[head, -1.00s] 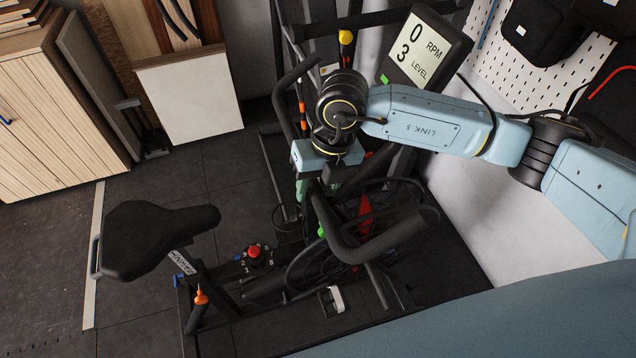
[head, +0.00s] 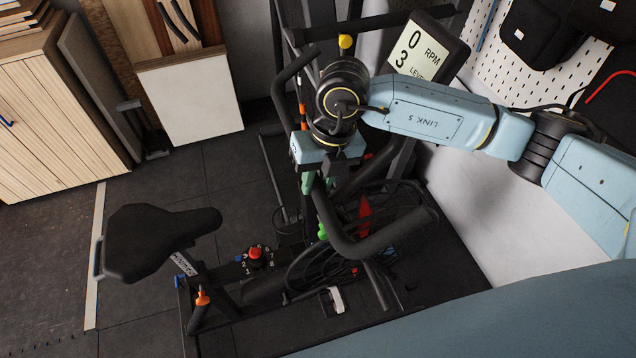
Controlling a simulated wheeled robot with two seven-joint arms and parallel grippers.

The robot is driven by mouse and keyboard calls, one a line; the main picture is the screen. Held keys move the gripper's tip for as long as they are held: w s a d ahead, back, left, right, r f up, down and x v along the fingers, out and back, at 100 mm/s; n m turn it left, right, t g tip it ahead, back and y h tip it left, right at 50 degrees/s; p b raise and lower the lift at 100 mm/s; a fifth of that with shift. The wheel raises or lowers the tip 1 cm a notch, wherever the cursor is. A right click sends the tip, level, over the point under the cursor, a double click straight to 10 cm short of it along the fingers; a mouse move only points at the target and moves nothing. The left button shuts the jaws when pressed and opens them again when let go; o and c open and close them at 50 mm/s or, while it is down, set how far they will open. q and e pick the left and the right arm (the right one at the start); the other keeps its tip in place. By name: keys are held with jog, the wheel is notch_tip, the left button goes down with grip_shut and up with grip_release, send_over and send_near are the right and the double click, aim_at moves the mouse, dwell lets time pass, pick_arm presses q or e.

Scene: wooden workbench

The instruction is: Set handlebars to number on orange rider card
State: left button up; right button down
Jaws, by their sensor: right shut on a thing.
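The exercise bike's black handlebars (head: 365,247) show in the middle of the head view, with one curved arm toward the front right and another at the upper left. My right gripper (head: 318,180) points down between these arms. It is shut on the handlebars near their centre; its wrist hides most of the grip. A green part shows just beneath the gripper. I cannot make out an orange rider card or the numbers on the handlebar post. My left gripper is out of view.
The display (head: 425,52) reads 0 RPM and level 3, partly hidden by my right arm. The black saddle (head: 158,238) and a red knob (head: 255,253) with numbers around it are at left. A pegboard (head: 530,75) with black bags stands at upper right. Floor is free left.

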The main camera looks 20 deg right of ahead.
notch_tip(320, 180, up, 3)
jog(key=shift+r+p, duration=0.1)
jog(key=shift+p, duration=0.25)
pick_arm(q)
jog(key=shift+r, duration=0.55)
pick_arm(e)
jog(key=c, duration=1.2)
grip_release()
jog(key=shift+o, duration=0.2)
pick_arm(q)
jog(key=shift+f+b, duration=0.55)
jog(key=shift+b, duration=0.15)
pick_arm(e)
notch_tip(320, 180, up, 13)
jog(key=d, duration=0.2)
jog(key=shift+d, duration=0.35)
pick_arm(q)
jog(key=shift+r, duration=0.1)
pick_arm(e)
jog(key=shift+w, duration=0.1)
